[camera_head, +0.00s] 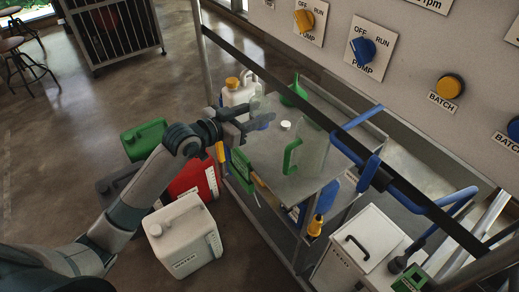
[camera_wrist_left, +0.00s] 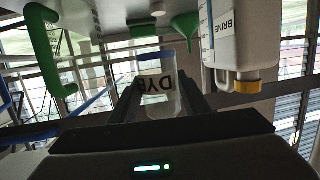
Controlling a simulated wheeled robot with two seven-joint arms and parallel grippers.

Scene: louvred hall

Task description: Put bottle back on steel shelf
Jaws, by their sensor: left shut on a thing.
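My left gripper (camera_head: 262,117) is over the left part of the steel shelf (camera_head: 262,176), shut on a small clear bottle marked DYE. The bottle (camera_wrist_left: 160,100) shows between the fingers in the left wrist view, with a blue band at its upper end in that picture. In the head view the fingers partly cover it. I cannot tell whether its base touches the shelf. My right gripper is not in view.
On the shelf stand a white jug (camera_head: 235,96) with an orange cap, a green funnel (camera_head: 296,91) and a clear jug with a green handle (camera_head: 292,157). A shelf post and dark rail border it. White (camera_head: 183,238) and red (camera_head: 198,178) canisters stand on the floor.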

